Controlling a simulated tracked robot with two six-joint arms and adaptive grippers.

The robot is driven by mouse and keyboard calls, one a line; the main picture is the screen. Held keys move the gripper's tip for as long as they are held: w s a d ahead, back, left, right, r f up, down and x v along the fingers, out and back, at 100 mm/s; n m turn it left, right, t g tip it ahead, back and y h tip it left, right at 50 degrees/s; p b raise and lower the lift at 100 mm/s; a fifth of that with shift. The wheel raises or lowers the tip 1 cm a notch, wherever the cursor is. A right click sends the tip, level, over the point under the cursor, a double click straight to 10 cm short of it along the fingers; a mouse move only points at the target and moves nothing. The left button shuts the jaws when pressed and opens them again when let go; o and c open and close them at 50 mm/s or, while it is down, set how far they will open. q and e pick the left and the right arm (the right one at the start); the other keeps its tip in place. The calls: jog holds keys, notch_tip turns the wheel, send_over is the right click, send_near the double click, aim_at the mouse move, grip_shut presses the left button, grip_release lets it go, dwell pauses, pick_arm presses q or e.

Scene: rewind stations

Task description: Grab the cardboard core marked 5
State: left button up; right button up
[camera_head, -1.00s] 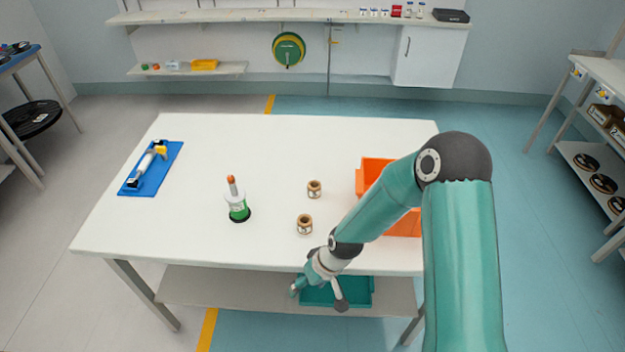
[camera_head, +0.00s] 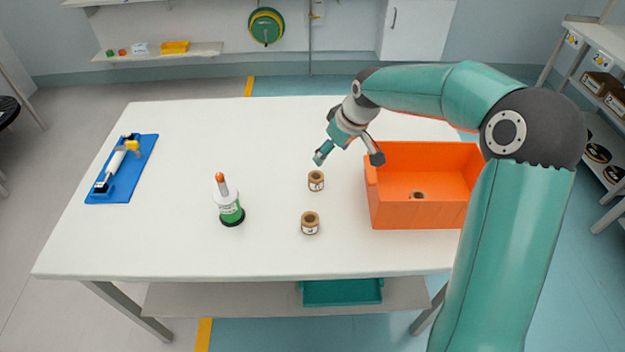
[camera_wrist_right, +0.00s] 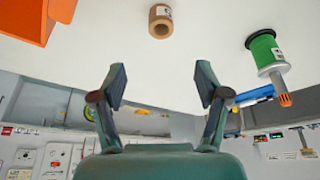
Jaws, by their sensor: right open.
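Two small brown cardboard cores stand on the white table: a far one (camera_head: 316,181) and a near one (camera_head: 310,223). Each has a pale label whose number is too small to read. A third brown ring-like piece (camera_head: 418,195) shows in the orange bin. My right gripper (camera_head: 349,158) is open and empty above the table, just behind and right of the far core, apart from it. In the right wrist view one core (camera_wrist_right: 160,21) lies beyond the open fingers (camera_wrist_right: 161,86); which one I cannot tell. My left gripper is out of view.
The orange bin (camera_head: 417,216) stands right of the cores. A green-and-white spool on a dark base (camera_head: 229,207) stands to their left. A blue tray with a tool (camera_head: 117,187) lies at the table's left. A teal tray (camera_head: 342,292) sits on the lower shelf.

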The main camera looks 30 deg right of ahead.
jog(key=p, duration=0.1)
send_over(316, 178)
jog(key=s, duration=0.3)
notch_tip(316, 178, down, 9)
jog(key=shift+w+a+f, duration=0.1)
jog(key=shift+w+f, duration=0.05)
jog(key=p+x, duration=0.1)
jog(key=x, duration=0.3)
jog(key=shift+a+f, duration=0.15)
jog(key=shift+f, duration=0.1)
jog(key=shift+w+f, duration=0.15)
jog(key=shift+f, duration=0.25)
jog(key=c, duration=1)
